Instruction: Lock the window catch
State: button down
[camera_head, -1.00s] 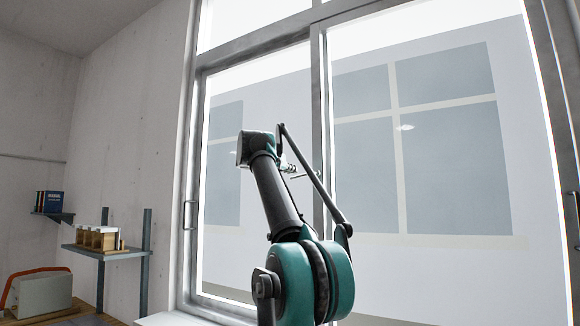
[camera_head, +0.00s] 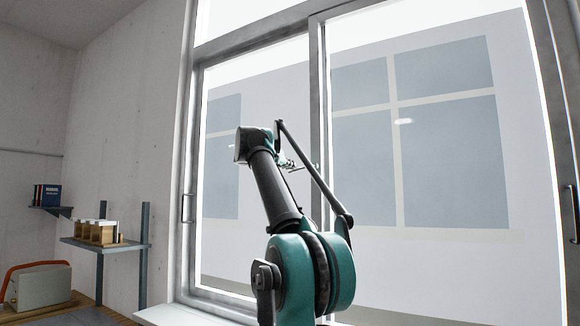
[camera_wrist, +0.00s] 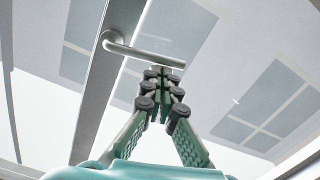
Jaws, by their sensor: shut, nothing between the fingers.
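The window catch (camera_wrist: 146,53) is a pale grey lever handle in the wrist view. It is mounted on the window's upright frame bar (camera_wrist: 108,75) and its lever sticks out to the right. My gripper (camera_wrist: 162,74) has its fingers together and empty, with the tips just below the lever near its free end. I cannot tell whether they touch it. In the head view my gripper (camera_head: 288,163) is small and partly hidden by my arm, close to the window's middle upright (camera_head: 317,95).
The large sliding window has a vertical pull handle (camera_head: 187,208) at its left edge and another (camera_head: 573,212) at the right. A wall shelf (camera_head: 105,246) with wooden blocks and a grey box with an orange handle (camera_head: 38,286) stand at left.

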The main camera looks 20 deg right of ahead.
jog(key=shift+f, duration=0.15)
jog(key=s+d+f+n, duration=0.1)
jog(key=s+f+n, duration=0.1)
jog(key=n, duration=0.4)
jog(key=s+d+f+n+h, duration=0.1)
jog(key=s+d+f+n, duration=0.1)
jog(key=f+n, duration=0.3)
jog(key=n, duration=0.2)
jog(key=shift+n, duration=0.3)
jog(key=shift+s+d, duration=0.1)
jog(key=shift+d, duration=0.05)
dwell(0.3)
dwell(0.4)
